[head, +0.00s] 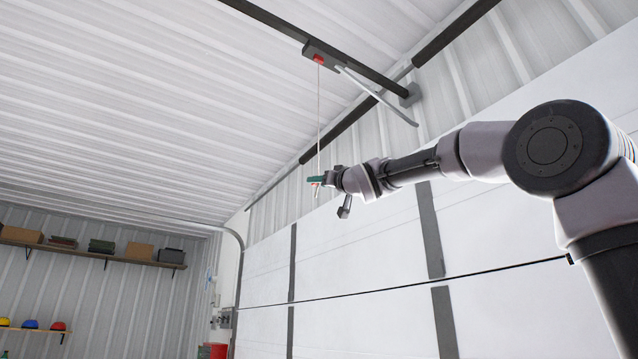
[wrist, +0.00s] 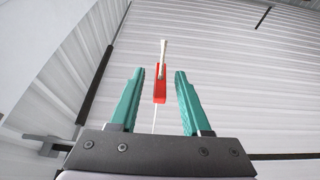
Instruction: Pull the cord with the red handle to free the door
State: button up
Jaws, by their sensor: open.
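The red handle (wrist: 160,90) shows in the wrist view between the two green fingers of my gripper (wrist: 156,75). The gripper is open, with a visible gap on each side of the handle. A pale cord end stands out above the handle in that view, and a thin line runs below it. In the head view the thin cord (head: 319,120) hangs straight from a red-marked dark trolley (head: 318,58) on the ceiling rail down to my gripper (head: 316,181). There the handle is mostly hidden by the fingers. The door (head: 350,235) is white and panelled, with dark vertical strips, and stands closed.
A dark ceiling rail (head: 275,20) runs overhead, and a bent pale bar (head: 375,95) slopes from the trolley side toward the door top. Shelves with boxes (head: 100,246) and coloured helmets (head: 30,324) are on the far left wall. The air left of my gripper is clear.

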jog(key=shift+w+a+r, duration=0.15)
jog(key=shift+w+a, duration=0.1)
jog(key=shift+w, duration=0.05)
grip_shut()
dwell(1.3)
